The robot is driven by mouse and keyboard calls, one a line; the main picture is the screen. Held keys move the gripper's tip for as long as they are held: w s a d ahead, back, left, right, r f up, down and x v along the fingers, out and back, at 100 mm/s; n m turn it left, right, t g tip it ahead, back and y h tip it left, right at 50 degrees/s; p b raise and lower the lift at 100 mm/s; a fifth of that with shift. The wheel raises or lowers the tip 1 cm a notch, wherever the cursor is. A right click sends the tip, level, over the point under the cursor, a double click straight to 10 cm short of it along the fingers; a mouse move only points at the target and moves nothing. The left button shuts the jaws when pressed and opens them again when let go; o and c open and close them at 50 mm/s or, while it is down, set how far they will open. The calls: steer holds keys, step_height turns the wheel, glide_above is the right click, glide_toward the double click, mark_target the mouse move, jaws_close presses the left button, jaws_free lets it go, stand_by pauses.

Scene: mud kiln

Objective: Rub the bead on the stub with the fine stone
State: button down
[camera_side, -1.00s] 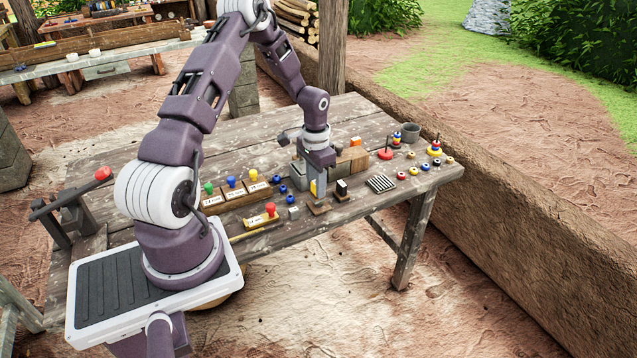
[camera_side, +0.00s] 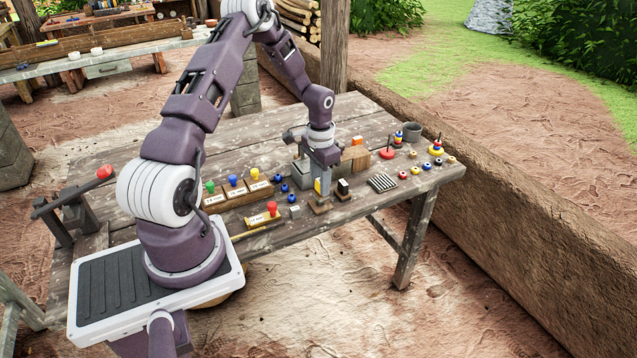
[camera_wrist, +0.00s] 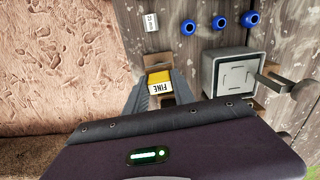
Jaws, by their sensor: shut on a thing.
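My gripper (camera_wrist: 158,92) points down at the front part of the table, with its two fingers closed on the fine stone. The fine stone (camera_wrist: 160,82) is a yellow and white block marked FINE; it also shows in the side view (camera_side: 317,186) between the fingers. A small wooden rest (camera_side: 320,208) is directly below the stone; I cannot tell whether they touch. I cannot make out the stub or a bead on it in either view. Blue beads (camera_wrist: 219,23) lie loose on the table near the gripper.
A grey block with a crank-like handle (camera_wrist: 234,73) stands close beside the gripper. A black and white block (camera_side: 343,187) on a wooden rest, a ridged grey plate (camera_side: 382,183) and several coloured beads are to the right. A labelled rack (camera_side: 237,191) stands left.

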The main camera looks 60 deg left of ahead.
steer(key=shift+w, duration=0.6)
steer(key=shift+s, duration=1.2)
steer(key=shift+w, duration=1.3)
steer(key=shift+s, duration=1.35)
steer(key=shift+w, duration=1.3)
steer(key=shift+r, duration=0.1)
step_height(320, 180, up, 8)
